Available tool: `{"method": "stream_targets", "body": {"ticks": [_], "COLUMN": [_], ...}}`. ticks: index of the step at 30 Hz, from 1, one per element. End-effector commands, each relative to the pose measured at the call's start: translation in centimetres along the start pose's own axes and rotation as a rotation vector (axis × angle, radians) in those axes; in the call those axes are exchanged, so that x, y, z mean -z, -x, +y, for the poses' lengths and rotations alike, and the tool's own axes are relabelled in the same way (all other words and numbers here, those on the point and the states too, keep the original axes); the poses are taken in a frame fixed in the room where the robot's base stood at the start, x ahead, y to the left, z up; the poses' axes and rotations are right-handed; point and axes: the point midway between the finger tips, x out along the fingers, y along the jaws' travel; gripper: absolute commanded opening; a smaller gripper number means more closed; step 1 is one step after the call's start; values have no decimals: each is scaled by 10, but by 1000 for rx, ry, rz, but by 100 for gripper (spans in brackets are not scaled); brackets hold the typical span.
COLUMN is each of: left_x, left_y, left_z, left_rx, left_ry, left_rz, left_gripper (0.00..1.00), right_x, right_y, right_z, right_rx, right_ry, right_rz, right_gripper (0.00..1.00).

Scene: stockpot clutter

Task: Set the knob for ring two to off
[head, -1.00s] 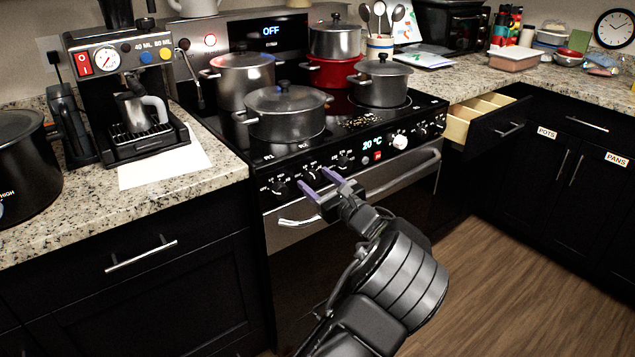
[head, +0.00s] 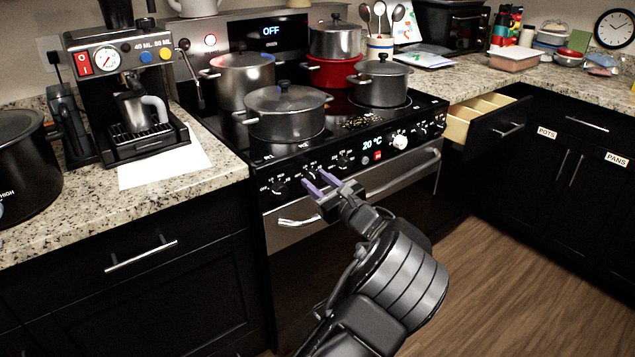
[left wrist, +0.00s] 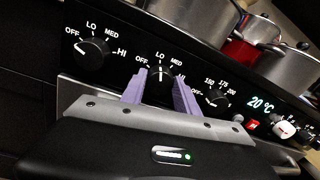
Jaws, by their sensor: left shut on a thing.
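The cooker's front panel (head: 400,141) carries a row of black knobs. The second knob from the left (left wrist: 160,72) has marks OFF, LO, MED and HI around it in the left wrist view. My left gripper (head: 315,179) has its two purple fingers on either side of this knob, shut on it. The leftmost knob (left wrist: 93,50) is free, with the same marks. My right gripper is not in view.
An oven-temperature knob (left wrist: 218,98) sits just right of the gripped one. The oven handle (head: 400,176) runs below the panel. A large lidded pot (head: 286,115) and other pots stand on the hob. An open drawer (head: 490,124) juts out at the right.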

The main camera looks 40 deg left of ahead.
Motion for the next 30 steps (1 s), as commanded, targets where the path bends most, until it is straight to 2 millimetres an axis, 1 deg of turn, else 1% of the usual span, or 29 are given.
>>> {"method": "stream_targets", "body": {"ticks": [5,11,30], "left_x": [2,4,7], "left_y": [0,0,0], "left_z": [0,1,2], "left_rx": [1,2,9], "left_ry": [39,138,646], "left_rz": [-2,-9,-43], "left_gripper": [0,0,0], "right_x": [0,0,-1], "right_y": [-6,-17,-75], "right_z": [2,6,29], "right_rx": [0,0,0], "right_ry": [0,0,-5], "right_rz": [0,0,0], "right_gripper": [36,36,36]}}
